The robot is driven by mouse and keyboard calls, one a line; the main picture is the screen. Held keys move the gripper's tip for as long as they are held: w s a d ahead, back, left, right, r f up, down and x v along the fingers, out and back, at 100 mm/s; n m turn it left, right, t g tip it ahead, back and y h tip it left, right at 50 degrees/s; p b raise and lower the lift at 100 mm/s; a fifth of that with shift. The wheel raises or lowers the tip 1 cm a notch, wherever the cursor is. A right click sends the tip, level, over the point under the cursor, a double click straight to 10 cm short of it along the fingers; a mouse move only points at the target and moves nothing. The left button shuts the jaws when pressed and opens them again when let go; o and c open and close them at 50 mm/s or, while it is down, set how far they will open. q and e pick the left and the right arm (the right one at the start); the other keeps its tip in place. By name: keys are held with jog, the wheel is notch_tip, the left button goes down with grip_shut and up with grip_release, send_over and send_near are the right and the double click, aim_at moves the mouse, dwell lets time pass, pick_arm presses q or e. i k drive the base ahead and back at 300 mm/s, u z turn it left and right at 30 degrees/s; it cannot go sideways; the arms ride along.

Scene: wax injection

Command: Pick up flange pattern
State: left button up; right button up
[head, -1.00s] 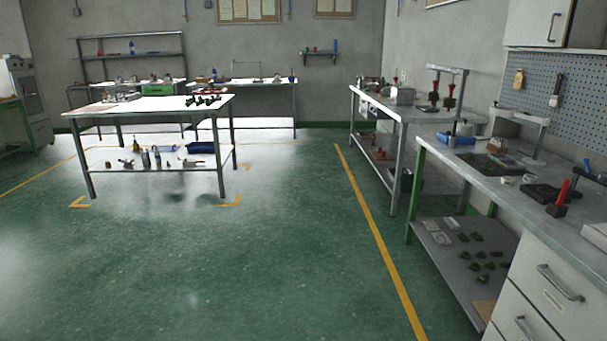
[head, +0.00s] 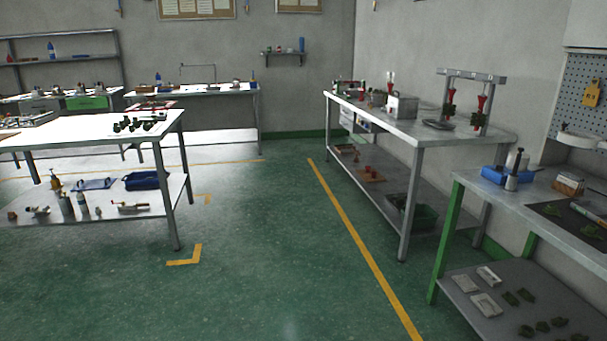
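Neither of my grippers is in the head view. I cannot tell for sure which piece is the flange pattern. Several small dark green pieces (head: 140,124) stand on the white-topped table at the left. Flat green pieces (head: 590,230) lie on a dark mat on the right bench. More small green pieces (head: 527,330) lie on that bench's lower shelf, beside pale flat blocks (head: 487,303). Green pieces with red parts (head: 480,108) hang on a stand on the far right bench.
The white-topped table (head: 75,128) stands at the left. The far right bench (head: 418,129) and the near right bench (head: 470,183) line the right wall. A blue tray (head: 494,175) sits on the near bench. Green floor (head: 290,240) is clear between them, with a yellow line (head: 350,222).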

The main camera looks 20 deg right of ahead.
aim_at(552, 210)
jog(key=z, duration=0.2)
jog(key=i, duration=2.35)
jog(key=z, duration=1.6)
jog(key=i, duration=1.45)
jog(key=z, duration=1.25)
